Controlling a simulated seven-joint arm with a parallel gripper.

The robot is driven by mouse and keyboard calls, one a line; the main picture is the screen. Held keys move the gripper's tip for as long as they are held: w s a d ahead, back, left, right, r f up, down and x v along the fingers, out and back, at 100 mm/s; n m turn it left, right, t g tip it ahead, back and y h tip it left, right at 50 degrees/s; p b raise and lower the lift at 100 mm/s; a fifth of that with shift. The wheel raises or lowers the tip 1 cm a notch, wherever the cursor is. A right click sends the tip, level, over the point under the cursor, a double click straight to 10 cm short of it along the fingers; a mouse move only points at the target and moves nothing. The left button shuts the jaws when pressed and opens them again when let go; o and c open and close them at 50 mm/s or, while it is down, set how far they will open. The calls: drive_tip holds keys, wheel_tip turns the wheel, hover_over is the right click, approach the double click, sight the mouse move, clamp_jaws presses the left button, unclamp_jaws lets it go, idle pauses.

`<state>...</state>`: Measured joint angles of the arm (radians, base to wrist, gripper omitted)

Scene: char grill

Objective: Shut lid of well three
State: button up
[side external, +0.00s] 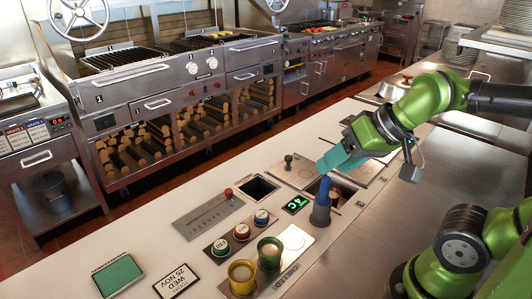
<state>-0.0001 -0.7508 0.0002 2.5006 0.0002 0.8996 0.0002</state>
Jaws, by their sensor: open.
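A row of wells is set into the pale counter. One square well (258,188) is open and dark. Behind it, to the right, lies a flat metal lid (300,172) with a dark knob. A second dark opening (345,188) shows further right, partly hidden by a blue-grey bottle-shaped object (320,205). A metal plate (362,173) lies behind that opening, partly under my arm.
A green-lit display (295,204) sits between the openings. A slotted panel (208,215) with a red knob lies left. Yellow (241,278) and green (269,254) cups stand at the front. A green pad (117,275) and date card (175,282) lie front left. Grills line the back.

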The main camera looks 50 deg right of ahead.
drive_tip(key=g+h, duration=0.3)
hover_over(289, 157)
drive_tip(key=s+a, duration=0.2)
drive_tip(key=s, duration=0.5)
wheel_tip(289, 157, down, 6)
drive_tip(key=x, duration=1.6)
drive_tip(key=shift+w+d+f, duration=0.15)
drive_tip(key=shift+w+f, duration=0.05)
drive_tip(key=shift+f, duration=0.1)
clamp_jaws()
